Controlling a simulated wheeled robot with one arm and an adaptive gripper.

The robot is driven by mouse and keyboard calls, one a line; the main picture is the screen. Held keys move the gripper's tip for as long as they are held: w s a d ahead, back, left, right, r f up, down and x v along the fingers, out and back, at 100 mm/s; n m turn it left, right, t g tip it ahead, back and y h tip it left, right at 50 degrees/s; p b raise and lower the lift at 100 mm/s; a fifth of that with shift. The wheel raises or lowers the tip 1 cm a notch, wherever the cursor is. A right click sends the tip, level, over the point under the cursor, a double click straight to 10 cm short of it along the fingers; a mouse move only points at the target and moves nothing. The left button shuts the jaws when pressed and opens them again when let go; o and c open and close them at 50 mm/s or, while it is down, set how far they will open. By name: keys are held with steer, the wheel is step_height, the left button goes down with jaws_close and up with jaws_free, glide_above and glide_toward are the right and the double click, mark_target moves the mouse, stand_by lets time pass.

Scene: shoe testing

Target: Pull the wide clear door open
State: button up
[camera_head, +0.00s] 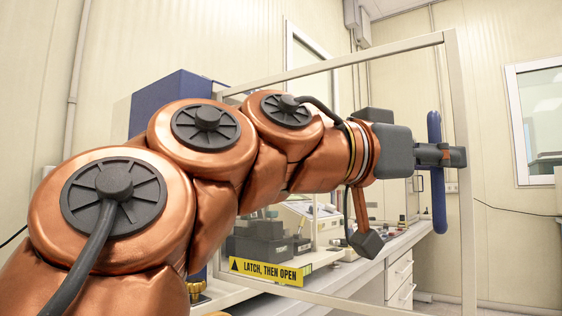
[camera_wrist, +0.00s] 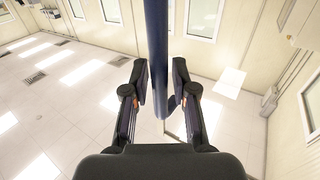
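The wide clear door shows in the head view as a pale-framed panel (camera_head: 463,110) that crosses most of the picture behind my arm. A yellow label (camera_head: 270,271) on its lower part reads "LATCH, THEN OPEN". A blue upright bar handle (camera_head: 438,205) stands near its right edge. My gripper (camera_head: 452,155) is at the handle's mid-height. In the wrist view the handle (camera_wrist: 156,35) runs between the two fingers of my gripper (camera_wrist: 161,75). The fingers stand apart, with a visible gap on the right side of the bar. My arm hides much of the door.
A bench (camera_head: 404,243) with drawers stands behind the door, with dark boxes (camera_head: 262,240) and other equipment on it. A blue cabinet (camera_head: 172,98) is behind my arm at left. The wrist view shows open tiled floor (camera_wrist: 65,100) to the left.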

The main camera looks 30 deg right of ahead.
steer(key=shift+a, duration=0.15)
steer(key=w+a, duration=0.1)
steer(key=a, duration=0.6)
steer(key=shift+w+a, duration=0.15)
steer(key=shift+a, duration=0.2)
